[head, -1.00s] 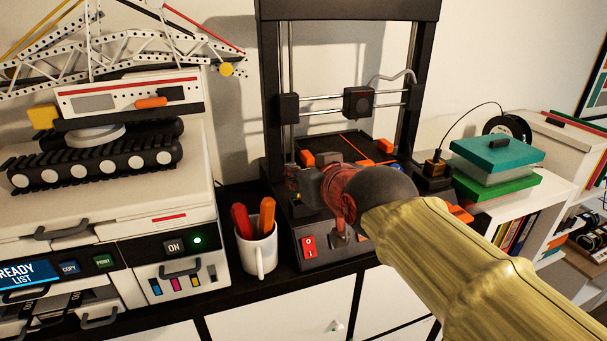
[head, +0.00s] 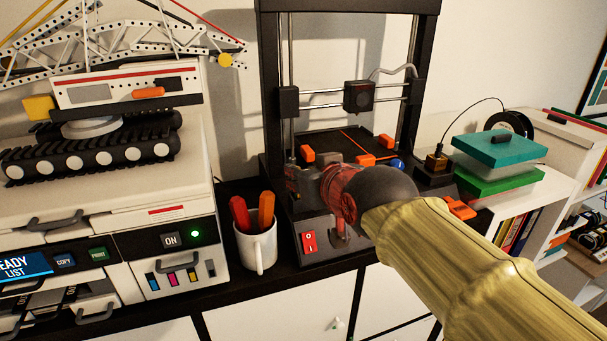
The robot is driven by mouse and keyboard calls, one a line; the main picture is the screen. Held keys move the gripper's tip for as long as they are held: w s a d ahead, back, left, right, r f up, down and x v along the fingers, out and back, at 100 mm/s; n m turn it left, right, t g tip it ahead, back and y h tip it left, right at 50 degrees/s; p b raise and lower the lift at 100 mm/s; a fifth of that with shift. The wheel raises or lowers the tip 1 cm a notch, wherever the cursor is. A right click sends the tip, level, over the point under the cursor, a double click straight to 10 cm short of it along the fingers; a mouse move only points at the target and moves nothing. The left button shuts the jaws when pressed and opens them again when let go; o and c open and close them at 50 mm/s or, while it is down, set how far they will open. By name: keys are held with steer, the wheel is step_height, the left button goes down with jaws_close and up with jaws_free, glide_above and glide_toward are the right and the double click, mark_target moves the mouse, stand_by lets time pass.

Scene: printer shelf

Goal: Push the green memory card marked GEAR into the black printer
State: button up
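The black printer (head: 420,100) stands upright behind my arm, with an open frame, a dark bed and a front panel with a red switch (head: 309,241). My gripper (head: 300,186) is at the printer's front, just above the panel and left of its middle. It is dark, small and partly hidden by my reddish wrist. I cannot see whether its fingers are apart or closed, or whether it touches the printer. I cannot make out the green memory card marked GEAR or a slot; the gripper and wrist cover part of the panel.
A white mug (head: 257,246) with orange and red handles stands close left of the printer. A white copier (head: 165,225) carrying a tracked model is farther left. Teal and green boxes (head: 500,146) are on the right, with a spool behind. My yellow forearm crosses the lower right.

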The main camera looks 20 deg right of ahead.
steer(key=shift+f+b, duration=1.1)
steer(key=shift+b, duration=0.05)
steer(key=o, duration=0.8)
steer(key=shift+f, duration=0.15)
steer(key=shift+o, duration=0.5)
steer(key=v, duration=1.2)
steer(key=s+f+g+b, duration=0.2)
steer(key=f+b, duration=0.4)
steer(key=f, duration=0.8)
steer(key=s+f+g+b, duration=0.3)
steer(key=s+f+b, duration=0.2)
steer(key=f, duration=1)
steer(key=s+f+g+b, duration=0.2)
steer(key=f+b, duration=0.5)
steer(key=f, duration=0.8)
steer(key=shift+s+g, duration=0.4)
steer(key=shift+s, duration=0.4)
